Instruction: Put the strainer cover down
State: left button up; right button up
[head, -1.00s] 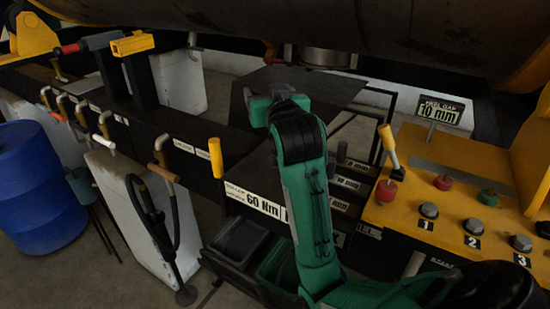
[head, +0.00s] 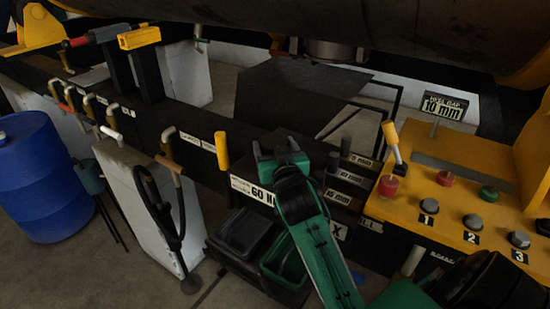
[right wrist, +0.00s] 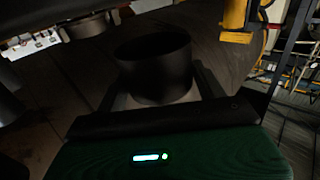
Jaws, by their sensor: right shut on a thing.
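My right gripper (head: 276,149) is in the middle of the head view, over the dark bench with the 60 N label. Its fingers point away from me. In the right wrist view a dark round piece (right wrist: 153,62), which looks like the strainer cover, stands between the fingers, and the gripper is shut on it. In the head view this piece cannot be made out against the dark bench. A short round fitting (head: 335,50) hangs under the big tank at the top. My left gripper is not in view.
A yellow panel (head: 450,165) with knobs and a yellow-handled lever (head: 391,138) stands to the right. Dark and green bins (head: 245,235) sit below. A yellow upright handle (head: 222,151) is close on the left.

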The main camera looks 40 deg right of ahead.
jog(key=shift+f, duration=1.8)
jog(key=shift+f, duration=0.2)
jog(key=o, duration=1)
jog(key=shift+r, duration=0.1)
